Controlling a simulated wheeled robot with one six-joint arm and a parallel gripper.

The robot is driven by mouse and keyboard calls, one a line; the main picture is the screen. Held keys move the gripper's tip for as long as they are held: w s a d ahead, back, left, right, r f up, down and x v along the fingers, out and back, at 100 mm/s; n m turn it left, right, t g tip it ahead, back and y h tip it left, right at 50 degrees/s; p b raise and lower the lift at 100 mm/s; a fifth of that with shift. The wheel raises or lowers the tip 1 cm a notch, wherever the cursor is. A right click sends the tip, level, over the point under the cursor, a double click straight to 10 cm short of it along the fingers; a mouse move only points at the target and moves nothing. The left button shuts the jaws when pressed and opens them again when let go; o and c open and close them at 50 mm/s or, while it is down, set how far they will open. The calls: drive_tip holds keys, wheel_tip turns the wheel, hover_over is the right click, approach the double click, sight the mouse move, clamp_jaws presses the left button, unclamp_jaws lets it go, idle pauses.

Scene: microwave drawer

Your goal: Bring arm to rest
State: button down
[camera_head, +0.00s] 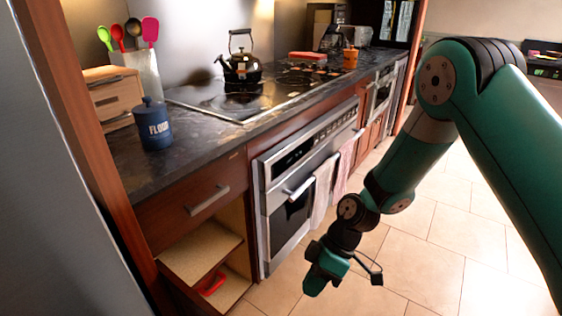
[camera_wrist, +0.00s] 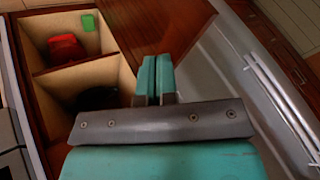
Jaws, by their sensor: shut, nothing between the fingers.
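My arm (camera_head: 415,165) reaches down from the right in the head view, bent at the elbow, over the tiled floor. My gripper (camera_head: 317,288) hangs low in front of the oven and to the right of the open cabinet. In the wrist view my gripper (camera_wrist: 154,75) has its two teal fingers together, with nothing between them. The fingers point toward the cabinet front. They do not visibly hold anything.
An open cabinet (camera_head: 192,252) with a shelf holds a red item (camera_head: 212,283). The oven (camera_head: 300,185) is shut, with towels (camera_head: 323,190) on its handle. The counter (camera_head: 185,165) bears a blue flour jar (camera_head: 153,126) and a kettle (camera_head: 240,66). Open floor (camera_head: 430,262) lies to the right.

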wheel_tip(320, 180, up, 12)
drive_tip(key=m+t+p, duration=0.1)
drive_tip(key=m+p, duration=0.1)
drive_tip(key=s+d+r+m+t+h+p, duration=0.1)
drive_tip(key=s+d+r+m+p, duration=0.2)
drive_tip(key=s+r, duration=0.4)
drive_tip(key=s+d+r+m+t+h+p, duration=0.1)
drive_tip(key=s+d+r+m+t+p, duration=0.1)
drive_tip(key=s+r, duration=0.6)
wheel_tip(320, 180, up, 8)
drive_tip(key=shift+d+f+m+p, duration=0.25)
drive_tip(key=shift+d+m+p, duration=0.3)
drive_tip(key=shift+d+m, duration=0.35)
